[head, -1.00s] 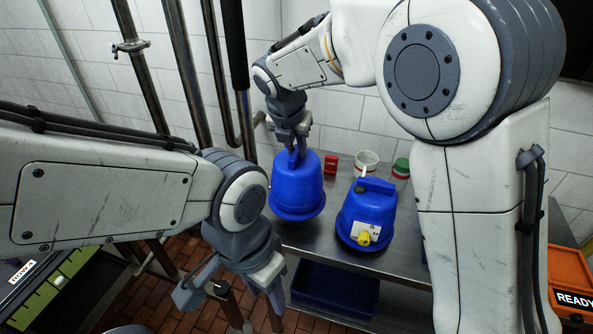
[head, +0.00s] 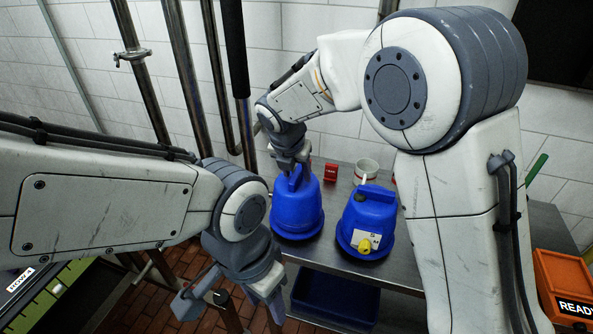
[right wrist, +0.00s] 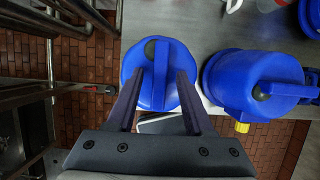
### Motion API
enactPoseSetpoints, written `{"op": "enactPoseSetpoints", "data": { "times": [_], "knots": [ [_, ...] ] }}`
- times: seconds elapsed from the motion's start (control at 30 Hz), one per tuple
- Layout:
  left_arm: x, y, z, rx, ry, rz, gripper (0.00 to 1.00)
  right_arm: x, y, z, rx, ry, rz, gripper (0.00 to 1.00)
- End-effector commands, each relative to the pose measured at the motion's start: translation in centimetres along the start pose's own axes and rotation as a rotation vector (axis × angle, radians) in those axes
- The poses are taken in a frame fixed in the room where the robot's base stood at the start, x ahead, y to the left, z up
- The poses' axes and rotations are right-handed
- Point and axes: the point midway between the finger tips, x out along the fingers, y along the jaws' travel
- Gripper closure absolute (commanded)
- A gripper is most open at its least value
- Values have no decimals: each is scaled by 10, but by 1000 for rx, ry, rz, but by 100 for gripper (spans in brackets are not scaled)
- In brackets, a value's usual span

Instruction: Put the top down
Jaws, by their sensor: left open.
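A blue domed top with a handle (head: 296,213) is at the left end of the steel table, upright. My right gripper (head: 292,170) is above it with its fingers on either side of the handle. In the right wrist view the fingers (right wrist: 160,80) straddle the handle of the blue top (right wrist: 147,92). My left gripper (head: 232,294) is open and empty, low in front of the table.
A second blue domed unit (head: 368,218) with a yellow plug stands close on the right. Behind are a red box (head: 331,172) and a white cup (head: 366,171). A dark blue bin (head: 335,298) is under the steel table (head: 345,258). Vertical pipes (head: 180,80) stand left.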

Motion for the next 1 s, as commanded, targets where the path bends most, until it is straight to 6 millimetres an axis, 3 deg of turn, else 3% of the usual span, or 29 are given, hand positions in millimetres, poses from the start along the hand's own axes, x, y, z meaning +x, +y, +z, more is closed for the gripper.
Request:
{"op": "enactPoseSetpoints", "data": {
  "times": [0.27, 0.7, 1.0],
  "knots": [
    [0, 0, 0, 0, 0, 0, 50, -6, 0, 2, 0, -1, 2, 48],
    [1, 0, 0, 0, 0, 0, 50, -92, 1, 2, 0, -3, 4, 48],
    [0, 0, 0, 0, 0, 0, 50, -122, 0, 1, 0, -1, 1, 48]
  ]
}}
